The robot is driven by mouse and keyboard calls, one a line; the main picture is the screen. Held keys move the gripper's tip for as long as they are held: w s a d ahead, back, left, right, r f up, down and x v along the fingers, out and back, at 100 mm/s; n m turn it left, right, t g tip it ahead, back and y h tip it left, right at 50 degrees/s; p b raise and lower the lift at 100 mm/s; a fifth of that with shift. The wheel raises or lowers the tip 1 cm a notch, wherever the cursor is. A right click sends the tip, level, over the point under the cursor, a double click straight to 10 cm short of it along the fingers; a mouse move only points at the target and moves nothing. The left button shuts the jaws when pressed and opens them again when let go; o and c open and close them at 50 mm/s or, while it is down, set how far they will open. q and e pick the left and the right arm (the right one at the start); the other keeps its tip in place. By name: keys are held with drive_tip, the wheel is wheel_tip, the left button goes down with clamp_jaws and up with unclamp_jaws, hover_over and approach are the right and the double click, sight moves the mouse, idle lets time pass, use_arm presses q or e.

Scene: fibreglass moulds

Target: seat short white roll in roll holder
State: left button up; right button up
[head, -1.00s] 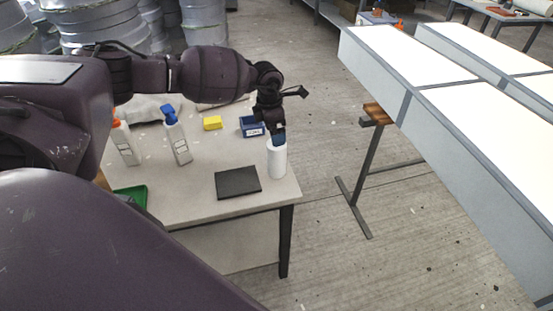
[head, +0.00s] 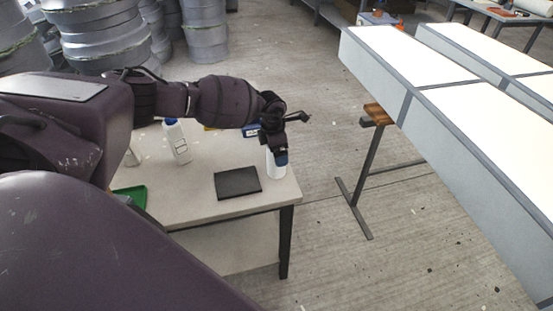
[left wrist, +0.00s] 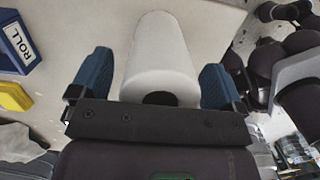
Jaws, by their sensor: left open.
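The short white roll (head: 276,171) stands upright near the right edge of the small table. In the left wrist view the roll (left wrist: 160,50) lies between two blue finger pads, with its dark core hole facing the camera. My left gripper (head: 277,156) is open, pointing down over the roll's top, with a finger on each side (left wrist: 155,88). A blue box labelled ROLL (left wrist: 17,46), seemingly the roll holder, sits on the table; in the head view the box (head: 251,131) is mostly hidden behind my arm. My right gripper is not in view.
A dark flat pad (head: 238,182) lies left of the roll. A white bottle (head: 177,143) and a green tray (head: 134,195) stand farther left. A yellow block (left wrist: 13,96) is beside the blue box. A long white-topped bench (head: 470,120) stands right, across open floor.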

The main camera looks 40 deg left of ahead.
use_arm(q)
drive_tip(key=c, duration=1.1)
drive_tip(key=shift+r, duration=0.1)
